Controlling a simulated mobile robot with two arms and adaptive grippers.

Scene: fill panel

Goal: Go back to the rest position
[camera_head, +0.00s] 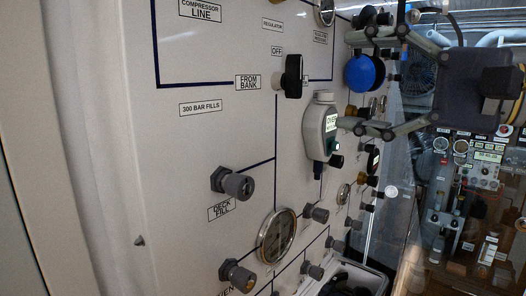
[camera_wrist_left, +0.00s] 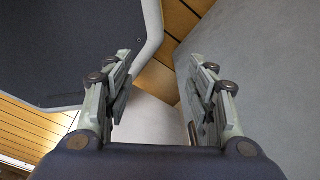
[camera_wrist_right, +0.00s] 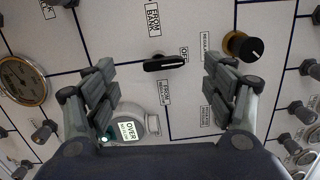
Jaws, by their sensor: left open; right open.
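My right gripper (camera_head: 350,82) is in front of the grey fill panel (camera_head: 215,140), with its fingers spread and nothing between them. In the right wrist view my right gripper (camera_wrist_right: 158,72) faces the panel and is apart from it. A black lever knob (camera_wrist_right: 166,64) by the FROM BANK label shows beyond the gap between its fingertips. A grey device with a lit display (camera_wrist_right: 132,128) shows near its left finger. My left gripper (camera_wrist_left: 160,62) is open and empty. It shows only in the left wrist view, away from the panel's controls.
The panel carries several protruding valve knobs (camera_head: 237,184), a round gauge (camera_head: 276,236) and a blue knob (camera_head: 364,72) near my right fingers. A second control board (camera_head: 470,165) stands at the right. The left wrist view shows a dark surface (camera_wrist_left: 70,45) and a grey wall (camera_wrist_left: 245,60).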

